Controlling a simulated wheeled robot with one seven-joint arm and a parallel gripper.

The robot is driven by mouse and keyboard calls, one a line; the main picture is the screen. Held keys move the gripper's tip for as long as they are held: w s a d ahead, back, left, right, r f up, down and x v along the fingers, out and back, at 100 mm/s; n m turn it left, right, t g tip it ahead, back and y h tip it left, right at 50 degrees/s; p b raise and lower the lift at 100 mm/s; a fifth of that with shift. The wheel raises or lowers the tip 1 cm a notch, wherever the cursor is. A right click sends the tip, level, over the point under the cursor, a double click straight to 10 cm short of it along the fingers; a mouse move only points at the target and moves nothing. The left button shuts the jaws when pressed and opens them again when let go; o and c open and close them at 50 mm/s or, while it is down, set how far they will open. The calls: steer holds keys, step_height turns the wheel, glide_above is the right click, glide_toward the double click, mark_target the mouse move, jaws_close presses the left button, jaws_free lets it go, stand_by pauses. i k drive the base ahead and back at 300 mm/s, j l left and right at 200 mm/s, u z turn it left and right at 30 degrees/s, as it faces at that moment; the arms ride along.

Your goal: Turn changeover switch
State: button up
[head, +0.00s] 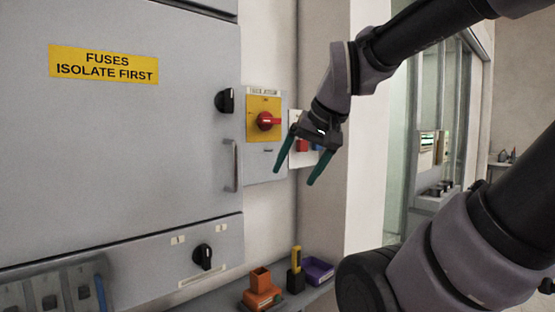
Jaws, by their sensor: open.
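Three rotary switches show in the head view, and I cannot tell by label which is the changeover switch. A black knob (202,257) sits on the lower grey panel, with small numbered tags above it and a blank-looking strip below. Another black knob (224,101) sits on the cabinet door's right edge. A red rotary handle (267,121) sits on a yellow plate right of the door; its label is too small to read. My gripper (295,176) is open and empty, its teal fingers pointing down, right of the switches and touching none.
The grey cabinet door (120,170) has a vertical handle (232,165) and a yellow fuse warning sign (104,66). A ledge below holds an orange holder (261,290), a black-and-yellow tool (296,270) and a purple bin (317,270). A wall corner stands behind my arm.

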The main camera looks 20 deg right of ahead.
mark_target(202, 254)
steer(key=k+j, duration=0.1)
steer(key=j, duration=0.35)
steer(key=k+j, duration=0.1)
steer(key=j, duration=0.35)
steer(key=k+j, duration=0.1)
steer(key=j, duration=0.4)
steer(key=k+j, duration=0.15)
steer(key=j, duration=0.3)
steer(key=k+j, duration=0.1)
steer(key=j, duration=0.7)
steer(key=i, duration=0.05)
